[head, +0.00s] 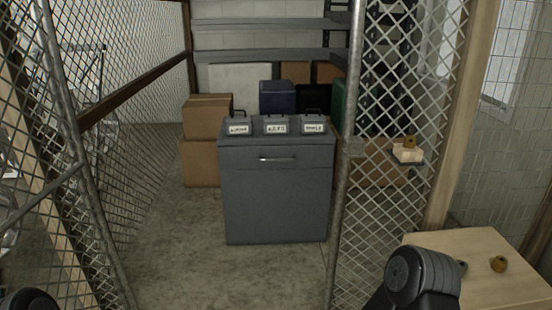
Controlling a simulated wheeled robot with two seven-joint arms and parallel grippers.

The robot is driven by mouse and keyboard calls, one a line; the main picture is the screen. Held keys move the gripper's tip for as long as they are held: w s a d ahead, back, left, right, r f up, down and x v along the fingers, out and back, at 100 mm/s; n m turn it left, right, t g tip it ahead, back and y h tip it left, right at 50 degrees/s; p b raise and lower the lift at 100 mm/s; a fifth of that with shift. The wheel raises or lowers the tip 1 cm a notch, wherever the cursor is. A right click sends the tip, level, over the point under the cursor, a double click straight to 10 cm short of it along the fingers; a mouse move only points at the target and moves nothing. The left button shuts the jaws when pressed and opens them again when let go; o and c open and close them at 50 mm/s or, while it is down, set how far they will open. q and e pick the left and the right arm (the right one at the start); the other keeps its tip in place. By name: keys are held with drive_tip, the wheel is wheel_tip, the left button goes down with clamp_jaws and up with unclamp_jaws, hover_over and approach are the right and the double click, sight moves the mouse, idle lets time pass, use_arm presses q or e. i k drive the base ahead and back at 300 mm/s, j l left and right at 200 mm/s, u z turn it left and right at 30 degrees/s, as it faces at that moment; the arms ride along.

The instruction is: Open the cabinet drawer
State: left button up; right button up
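A grey cabinet (276,208) stands on the concrete floor beyond the open gap in the mesh fence. Its drawer (245,164) is the top front panel, with a pale bar handle (278,158) across the middle. The drawer looks shut, flush with the front. Neither gripper shows in the head view. Only dark parts of my own arms show at the bottom left and bottom right, well apart from the cabinet.
Three labelled grey boxes (276,126) with handles stand on the cabinet top. Cardboard boxes (200,162) are stacked behind left. A metal post (346,170) and mesh stand at right, near the cabinet's edge. A wooden table (485,265) is at lower right. The floor before the cabinet is clear.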

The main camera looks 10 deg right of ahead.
sight(267, 157)
drive_tip(key=i, duration=3.2)
drive_tip(key=z, duration=0.85)
